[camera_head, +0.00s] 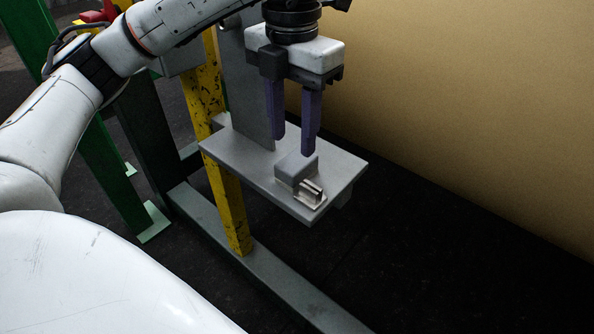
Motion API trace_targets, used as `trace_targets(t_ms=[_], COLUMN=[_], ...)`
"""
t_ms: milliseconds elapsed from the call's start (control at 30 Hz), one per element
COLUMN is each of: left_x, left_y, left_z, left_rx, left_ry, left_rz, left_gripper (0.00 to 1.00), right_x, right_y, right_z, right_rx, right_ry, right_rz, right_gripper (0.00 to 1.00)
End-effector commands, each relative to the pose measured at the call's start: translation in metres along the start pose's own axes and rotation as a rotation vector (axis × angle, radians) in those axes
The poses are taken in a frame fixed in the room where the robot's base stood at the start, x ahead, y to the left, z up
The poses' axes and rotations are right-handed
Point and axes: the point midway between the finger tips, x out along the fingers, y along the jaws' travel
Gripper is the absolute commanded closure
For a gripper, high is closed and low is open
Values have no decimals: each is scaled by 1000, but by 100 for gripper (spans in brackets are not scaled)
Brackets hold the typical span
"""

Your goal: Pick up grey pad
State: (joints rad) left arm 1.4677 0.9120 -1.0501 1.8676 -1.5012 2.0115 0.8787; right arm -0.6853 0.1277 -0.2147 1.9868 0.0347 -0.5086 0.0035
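The grey pad (293,169) looks like a small light grey block and sits on a flat grey metal shelf (236,156). My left gripper (293,145) points straight down just above the pad, with its two purple fingers apart and nothing visible between them. The nearer fingertip is close to the pad's upper edge; I cannot tell whether it touches. My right gripper is not in view.
A small metal bracket-like part (311,193) lies on the shelf right in front of the pad. A yellow post (229,205) and an upright grey plate (246,90) stand at the shelf's left. A tan wall (460,90) rises behind. Green posts stand at far left.

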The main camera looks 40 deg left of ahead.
Motion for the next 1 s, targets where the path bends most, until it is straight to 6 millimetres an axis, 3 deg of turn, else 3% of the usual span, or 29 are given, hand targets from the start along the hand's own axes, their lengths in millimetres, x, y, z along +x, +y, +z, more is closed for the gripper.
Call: trace_targets(t_ms=[400,700,867,1000], left_x=[49,54,54,54], left_y=[-1,-1,-1,-1], left_z=[4,4,4,4], left_rx=[2,3,3,2], left_ry=[1,-1,-1,-1], left_rz=[-2,-2,-2,-3], left_gripper=[60,60,85,89], right_x=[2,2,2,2], right_y=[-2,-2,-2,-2], right_z=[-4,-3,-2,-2], right_rx=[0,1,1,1], right_ry=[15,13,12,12], right_rz=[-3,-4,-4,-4], right_gripper=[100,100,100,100])
